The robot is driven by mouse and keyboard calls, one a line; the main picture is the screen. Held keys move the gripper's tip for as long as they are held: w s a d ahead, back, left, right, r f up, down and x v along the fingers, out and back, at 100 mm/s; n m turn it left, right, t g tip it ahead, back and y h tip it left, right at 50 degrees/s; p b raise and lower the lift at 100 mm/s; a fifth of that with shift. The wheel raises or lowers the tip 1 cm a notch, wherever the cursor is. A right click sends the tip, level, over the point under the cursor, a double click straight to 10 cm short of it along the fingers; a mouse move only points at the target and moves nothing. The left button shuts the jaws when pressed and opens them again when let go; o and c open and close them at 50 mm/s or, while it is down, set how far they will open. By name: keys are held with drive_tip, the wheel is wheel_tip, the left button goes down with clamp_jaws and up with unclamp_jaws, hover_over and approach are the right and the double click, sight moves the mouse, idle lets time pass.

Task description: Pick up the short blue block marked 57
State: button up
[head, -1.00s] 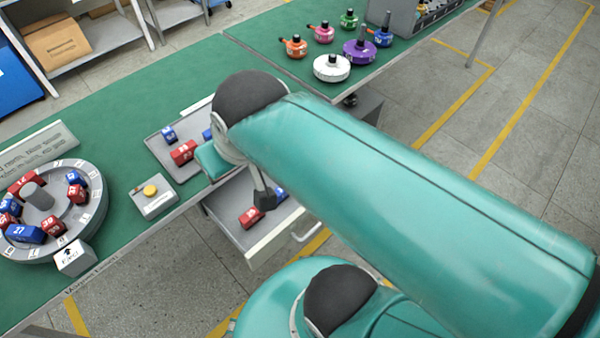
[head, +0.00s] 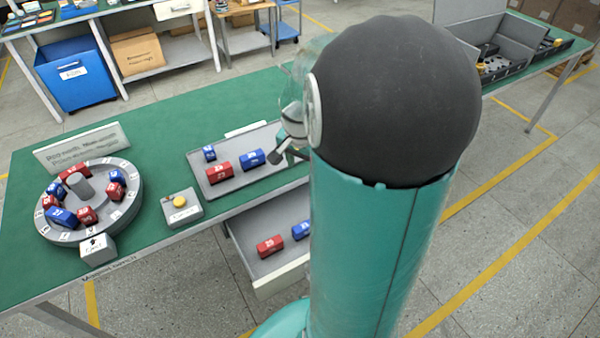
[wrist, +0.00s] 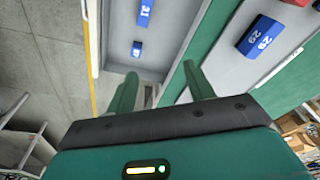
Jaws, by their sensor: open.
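Two short blue blocks are in view, and I cannot read a 57 on either. One (head: 209,153) sits at the back left of the grey tray (head: 205,187) in the head view. The other (wrist: 137,48) lies in the open drawer (wrist: 118,30) in the wrist view, beside a longer blue block marked 21 (wrist: 146,12). My gripper (wrist: 163,86) is open and empty, its two fingers apart above the gap between drawer and tray. In the head view my arm hides part of the drawer and most of the gripper.
The tray also holds a red block (head: 219,173) and a longer blue block (head: 252,158). The drawer (head: 282,276) holds a red block (head: 270,246) and a blue one (head: 301,230). A yellow-button box (head: 181,207) and a round carousel (head: 122,208) with several blocks stand left.

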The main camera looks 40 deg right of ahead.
drive_tip(key=s+d+f+m, duration=0.1)
drive_tip(key=d+f+m, duration=0.1)
drive_tip(key=f, duration=0.4)
drive_tip(key=s+d+f+m+y, duration=0.1)
drive_tip(key=s+d+f+m, duration=0.1)
drive_tip(key=d+f, duration=0.3)
drive_tip(key=s+d+f+m+g, duration=0.1)
drive_tip(key=d+f+m, duration=0.1)
drive_tip(key=f, duration=0.6)
drive_tip(key=shift+s+d+f+y, duration=0.1)
drive_tip(key=shift+s+d+y, duration=0.1)
drive_tip(key=shift+d, duration=0.25)
drive_tip(key=shift+s+d+f+y, duration=0.1)
drive_tip(key=shift+s+d, duration=0.1)
drive_tip(key=shift+d, duration=0.25)
drive_tip(key=shift+a+f, duration=0.1)
drive_tip(key=shift+f, duration=2.95)
drive_tip(key=c, duration=1.1)
drive_tip(key=shift+r, duration=0.1)
drive_tip(key=shift+c, duration=0.2)
